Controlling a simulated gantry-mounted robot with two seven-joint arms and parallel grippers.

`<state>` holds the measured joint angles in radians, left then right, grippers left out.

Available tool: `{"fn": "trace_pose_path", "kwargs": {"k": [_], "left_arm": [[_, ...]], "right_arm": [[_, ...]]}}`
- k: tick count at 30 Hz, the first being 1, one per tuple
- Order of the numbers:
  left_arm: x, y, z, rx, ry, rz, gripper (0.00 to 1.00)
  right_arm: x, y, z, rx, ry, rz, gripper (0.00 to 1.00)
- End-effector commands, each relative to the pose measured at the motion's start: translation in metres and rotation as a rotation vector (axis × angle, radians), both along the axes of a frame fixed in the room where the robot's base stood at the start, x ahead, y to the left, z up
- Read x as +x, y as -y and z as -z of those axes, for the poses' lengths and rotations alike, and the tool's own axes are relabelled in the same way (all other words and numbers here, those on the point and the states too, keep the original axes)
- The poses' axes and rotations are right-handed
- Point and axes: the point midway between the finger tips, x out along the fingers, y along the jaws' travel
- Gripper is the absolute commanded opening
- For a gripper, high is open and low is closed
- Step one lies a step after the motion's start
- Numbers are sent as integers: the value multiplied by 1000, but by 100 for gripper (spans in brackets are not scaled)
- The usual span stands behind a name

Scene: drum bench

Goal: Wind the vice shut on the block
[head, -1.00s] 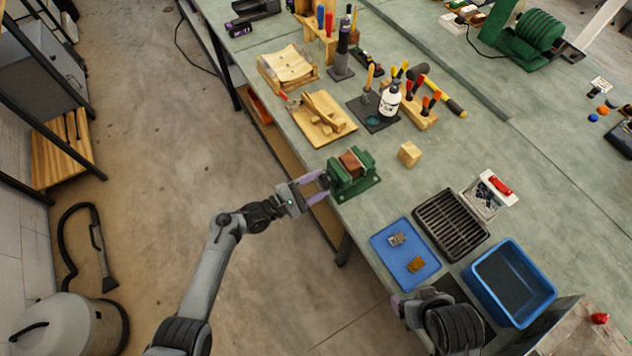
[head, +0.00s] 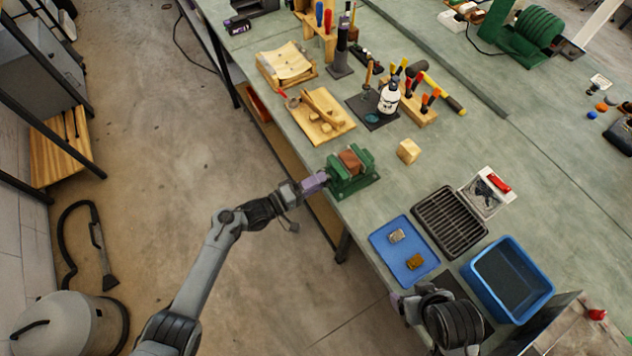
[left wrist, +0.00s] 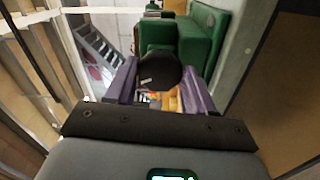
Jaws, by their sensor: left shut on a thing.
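The green vice (head: 352,182) is fixed at the bench's near edge, with a reddish-brown block (head: 350,160) between its jaws. Whether both jaws touch the block is too small to tell. My left gripper (head: 318,181) is at the vice's outer end, over the bench edge. In the left wrist view, its purple fingers (left wrist: 160,85) are on either side of a dark round handle end (left wrist: 160,73), in front of the green vice body (left wrist: 190,40). My right gripper (head: 400,302) is at the lower right by the bench edge; its opening cannot be made out.
A pale wooden cube (head: 408,151) stands right of the vice. A blue mat (head: 388,252) with small parts, a dark grate (head: 450,222) and a blue bin (head: 508,282) lie nearer. A wooden board (head: 330,126) with wooden pieces lies beyond the vice.

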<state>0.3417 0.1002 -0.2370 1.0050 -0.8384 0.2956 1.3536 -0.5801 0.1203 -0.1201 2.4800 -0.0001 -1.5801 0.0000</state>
Motion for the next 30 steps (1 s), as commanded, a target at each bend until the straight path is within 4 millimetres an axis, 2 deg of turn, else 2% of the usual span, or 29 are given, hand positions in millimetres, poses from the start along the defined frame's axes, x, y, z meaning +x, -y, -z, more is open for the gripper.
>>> {"fn": "trace_pose_path", "kwargs": {"k": [30], "left_arm": [[1,-1,1,520,819,0,23]], "right_arm": [[0,0,28,0,0,0,79]]}}
